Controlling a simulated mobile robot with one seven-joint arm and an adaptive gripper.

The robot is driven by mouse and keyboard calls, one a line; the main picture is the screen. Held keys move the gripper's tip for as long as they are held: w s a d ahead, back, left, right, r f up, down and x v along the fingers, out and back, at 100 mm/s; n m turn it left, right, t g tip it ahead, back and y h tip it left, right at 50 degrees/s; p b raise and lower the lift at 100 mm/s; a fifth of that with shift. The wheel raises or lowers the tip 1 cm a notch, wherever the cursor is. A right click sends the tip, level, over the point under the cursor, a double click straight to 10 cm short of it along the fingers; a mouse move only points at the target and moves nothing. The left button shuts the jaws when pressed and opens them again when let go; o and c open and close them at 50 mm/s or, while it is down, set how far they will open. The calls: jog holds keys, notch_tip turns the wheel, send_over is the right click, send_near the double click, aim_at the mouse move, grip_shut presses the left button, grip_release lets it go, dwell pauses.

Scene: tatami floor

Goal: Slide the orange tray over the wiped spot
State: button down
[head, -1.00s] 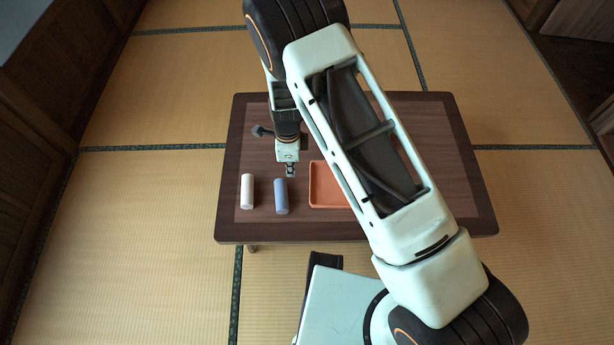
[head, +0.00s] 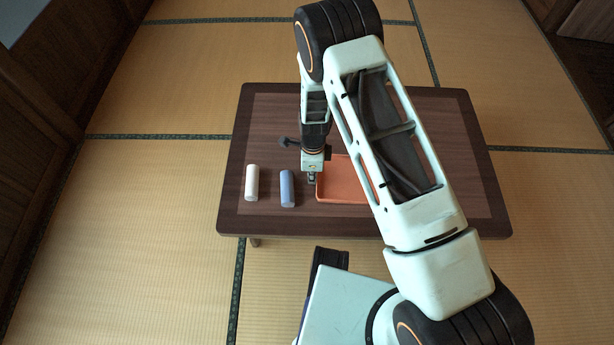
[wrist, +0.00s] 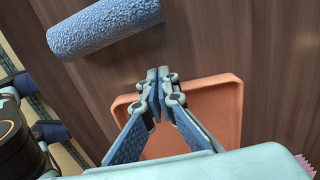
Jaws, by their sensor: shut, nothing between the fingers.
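The orange tray (head: 340,190) lies on the low dark wooden table, partly hidden behind my arm in the head view. In the wrist view the tray (wrist: 228,112) shows a raised rim around a flat floor. My gripper (head: 312,180) is at the tray's left edge in the head view. In the wrist view my gripper (wrist: 158,75) is shut and empty, with its fingertips near the tray's rim. I cannot tell whether they touch it. No wiped spot can be made out on the table.
A blue roll (head: 287,188) lies left of the tray and also shows in the wrist view (wrist: 105,28). A white roll (head: 252,183) lies farther left. The table (head: 265,115) is bare at its back left. A pink jagged-edged thing (wrist: 305,165) shows at the wrist view's right edge.

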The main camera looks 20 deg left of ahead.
jog(key=w+d, duration=0.2)
jog(key=d, duration=0.7)
jog(key=w+d+b, duration=0.1)
jog(key=w+d, duration=0.1)
jog(key=d, duration=0.7)
jog(key=w+d, duration=0.2)
jog(key=d, duration=0.6)
jog(key=shift+w+d, duration=0.4)
jog(key=shift+a, duration=0.15)
